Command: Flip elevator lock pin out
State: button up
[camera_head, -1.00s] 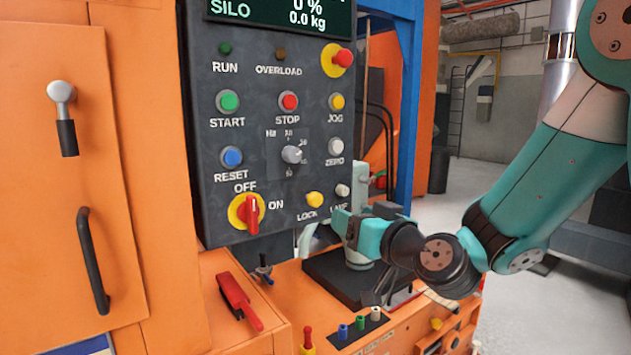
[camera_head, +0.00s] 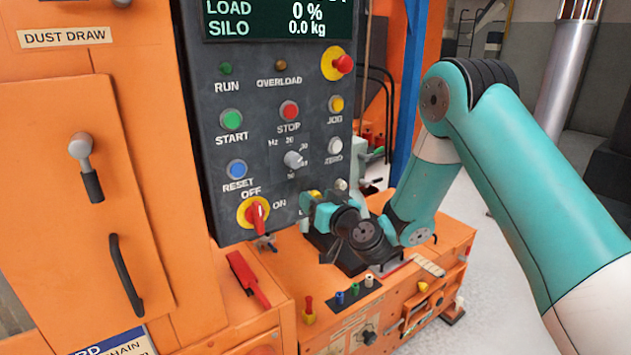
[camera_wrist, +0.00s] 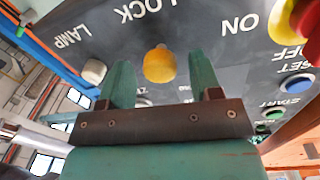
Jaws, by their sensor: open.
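The yellow lock knob (camera_wrist: 159,64) shows in the wrist view on the dark panel, under the upside-down word LOCK. My gripper (camera_wrist: 161,74) is open, with one teal finger on each side of the knob in the picture. I cannot tell whether the fingers touch it or how deep they reach. In the head view my gripper (camera_head: 308,203) is at the lower right of the control panel (camera_head: 262,170). It partly covers the yellow lock knob (camera_head: 315,195) and hides its label.
A red OFF/ON switch (camera_head: 257,215) and a white lamp knob (camera_head: 341,185) flank the lock knob. Below stands an orange cabinet (camera_head: 440,255) with a red lever (camera_head: 249,280) and small coloured knobs. Open floor (camera_head: 510,300) lies to the right.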

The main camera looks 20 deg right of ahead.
jog(key=shift+w+a+p, duration=0.2)
jog(key=shift+w+p, duration=0.4)
jog(key=shift+c, duration=0.4)
